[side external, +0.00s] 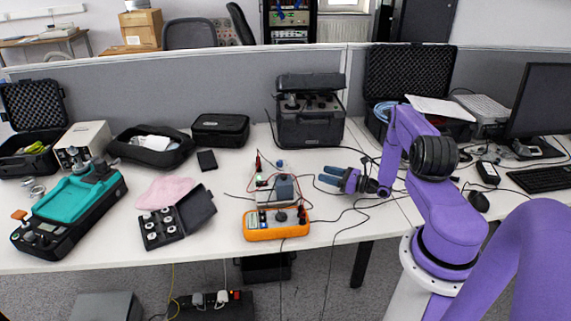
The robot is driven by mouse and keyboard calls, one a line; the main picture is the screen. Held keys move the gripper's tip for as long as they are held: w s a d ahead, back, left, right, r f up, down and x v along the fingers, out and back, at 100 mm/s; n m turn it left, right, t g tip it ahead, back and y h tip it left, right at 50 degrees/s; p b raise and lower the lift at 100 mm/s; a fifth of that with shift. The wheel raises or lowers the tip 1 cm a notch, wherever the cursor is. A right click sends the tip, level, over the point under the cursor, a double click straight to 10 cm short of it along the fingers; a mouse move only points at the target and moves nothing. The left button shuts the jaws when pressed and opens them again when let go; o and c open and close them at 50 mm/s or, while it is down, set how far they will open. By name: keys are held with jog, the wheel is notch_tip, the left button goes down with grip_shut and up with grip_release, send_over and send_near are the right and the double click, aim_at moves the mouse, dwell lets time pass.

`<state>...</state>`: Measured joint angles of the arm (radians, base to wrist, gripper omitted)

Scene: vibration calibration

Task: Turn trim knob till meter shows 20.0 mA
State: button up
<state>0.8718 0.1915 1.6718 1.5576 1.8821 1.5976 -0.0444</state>
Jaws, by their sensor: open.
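An orange meter (262,234) lies near the front edge of the white table, with a dark dial on its face. Its display is too small to read. Just behind it stands a small dark grey and light device (284,188) with red and black leads. I cannot make out which part is the trim knob. My gripper (322,174) is open and empty, pointing left. Its fingers are to the right of the small device and apart from it.
Loose black cables (345,209) run across the table by the meter and under my arm. A large black case (311,128) stands behind. An open case of weights (178,225) and a teal instrument (80,205) are at left. Clear table lies left of the meter.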

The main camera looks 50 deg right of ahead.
aim_at(285, 167)
jog(key=w+a, duration=0.1)
jog(key=w, duration=0.4)
jog(key=w+a, duration=0.1)
jog(key=w, duration=0.5)
jog(key=w+a, duration=0.1)
jog(key=w, duration=0.4)
jog(key=shift+w+a, duration=0.2)
jog(key=shift+w, duration=0.2)
grip_shut()
